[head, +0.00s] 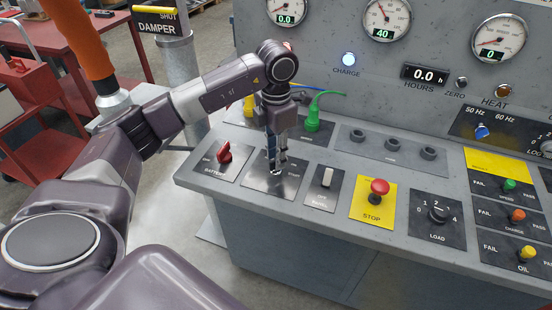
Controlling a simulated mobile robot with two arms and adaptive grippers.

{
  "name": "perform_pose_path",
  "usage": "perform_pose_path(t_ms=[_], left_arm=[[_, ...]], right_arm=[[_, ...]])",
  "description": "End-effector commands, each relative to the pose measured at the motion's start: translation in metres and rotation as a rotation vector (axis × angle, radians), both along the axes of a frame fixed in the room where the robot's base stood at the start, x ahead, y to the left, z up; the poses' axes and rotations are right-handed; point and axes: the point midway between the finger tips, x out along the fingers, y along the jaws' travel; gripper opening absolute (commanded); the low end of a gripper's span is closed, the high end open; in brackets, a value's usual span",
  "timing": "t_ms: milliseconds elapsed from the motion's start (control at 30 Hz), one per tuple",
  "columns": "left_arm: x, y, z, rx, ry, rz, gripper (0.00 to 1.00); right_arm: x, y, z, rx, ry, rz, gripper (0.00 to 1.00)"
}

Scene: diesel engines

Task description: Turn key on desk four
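The desk (335,165) is a grey sloped control panel in the middle and right of the head view. My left gripper (278,168) points down at the dark plate (263,184) between the red battery switch and the small white switch. Its fingertips are close together at a small bright metal part on that plate. The gripper covers most of this part, so I cannot make out the key clearly or whether the fingers press on it. My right gripper is not in view.
A red battery switch (225,154) stands left of the gripper, and a green plug (312,119) with a cable is just behind it. A white switch (327,177), red stop button (379,188) and load knob (438,213) lie to the right. Gauges line the upright panel.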

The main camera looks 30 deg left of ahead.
Motion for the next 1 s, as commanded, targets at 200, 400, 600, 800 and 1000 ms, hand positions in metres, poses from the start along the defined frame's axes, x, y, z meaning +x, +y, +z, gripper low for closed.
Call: perform_pose_path(t_ms=[200,400,600,800,1000], left_arm=[[0.001,0.0,0.049,0.0,-0.007,-0.001,0.25],[0.001,0.0,0.086,0.001,-0.005,0.001,0.25],[0.0,0.001,0.101,0.0,-0.002,0.0,0.25],[0.0,0.001,0.102,0.0,-0.001,0.0,0.25],[0.0,0.001,0.102,0.0,-0.001,0.001,0.25]], right_arm=[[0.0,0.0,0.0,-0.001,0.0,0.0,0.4],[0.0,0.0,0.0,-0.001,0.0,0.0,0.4],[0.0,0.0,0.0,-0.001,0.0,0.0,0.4],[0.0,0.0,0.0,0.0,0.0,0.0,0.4],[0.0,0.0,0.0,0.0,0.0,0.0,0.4]])
